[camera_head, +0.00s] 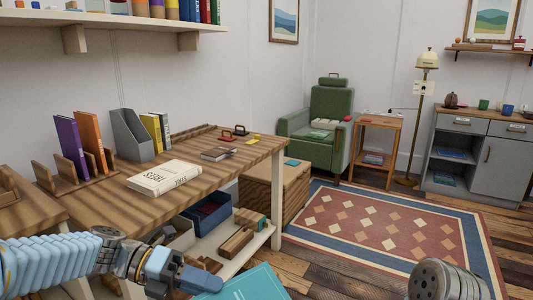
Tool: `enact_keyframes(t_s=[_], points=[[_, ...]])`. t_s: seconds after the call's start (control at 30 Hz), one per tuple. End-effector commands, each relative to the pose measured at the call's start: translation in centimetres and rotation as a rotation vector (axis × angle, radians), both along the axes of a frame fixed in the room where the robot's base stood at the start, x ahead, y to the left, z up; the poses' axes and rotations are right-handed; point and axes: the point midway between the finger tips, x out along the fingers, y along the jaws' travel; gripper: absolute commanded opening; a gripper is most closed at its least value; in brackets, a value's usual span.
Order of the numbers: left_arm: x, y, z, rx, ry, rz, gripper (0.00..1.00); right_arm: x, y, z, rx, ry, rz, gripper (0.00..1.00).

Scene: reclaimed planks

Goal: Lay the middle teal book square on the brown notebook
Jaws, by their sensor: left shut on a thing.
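A large teal book (248,285) shows at the bottom edge, partly cut off by the frame. My left gripper (207,281) is shut on its left edge and holds it in front of the desk. A small brown notebook (217,154) lies flat on the wooden desk (205,180), toward its far right part, well beyond the gripper. Nothing lies on the notebook's cover; a thin dark item is at its right edge. A grey part of my right arm shows at the bottom right; its gripper is out of view.
A thick white book (164,177) lies on the desk, nearer than the notebook. Purple (71,148) and orange (90,141) books stand in a rack at left, beside a grey file holder (131,135). Red and dark handled items (235,132) sit behind the notebook.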

Motion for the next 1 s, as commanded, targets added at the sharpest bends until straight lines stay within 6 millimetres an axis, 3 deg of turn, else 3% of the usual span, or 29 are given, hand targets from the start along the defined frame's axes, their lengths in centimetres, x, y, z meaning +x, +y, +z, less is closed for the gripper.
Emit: enact_keyframes(t_s=[0.03,0.2,0.4,0.67,0.83,0.97,1.0], points=[[-0.1,0.2,-2.5,-0.002,0.017,-0.078,0.00,0.0,0.0,0.0,0.000,0.000,0.000,0.60],[-1.6,2.2,-10.2,-0.005,0.014,-0.485,0.00,0.0,0.0,0.0,0.000,0.000,0.000,0.60],[-3.1,6.1,-17.4,-0.003,0.009,-1.152,0.00,0.0,0.0,0.0,0.000,0.000,0.000,0.60],[-2.3,11.1,-22.0,-0.002,0.009,-2.044,0.00,0.0,0.0,0.0,0.000,0.000,0.000,0.60],[0.7,13.3,-23.5,-0.010,0.010,-2.702,0.00,0.0,0.0,0.0,0.000,0.000,0.000,0.60],[3.8,12.9,-24.4,-0.014,0.006,-3.136,0.00,0.0,0.0,0.0,0.000,0.000,0.000,0.60],[4.6,12.5,-24.6,0.014,-0.005,3.041,0.00,0.0,0.0,0.0,0.000,0.000,0.000,0.60]])
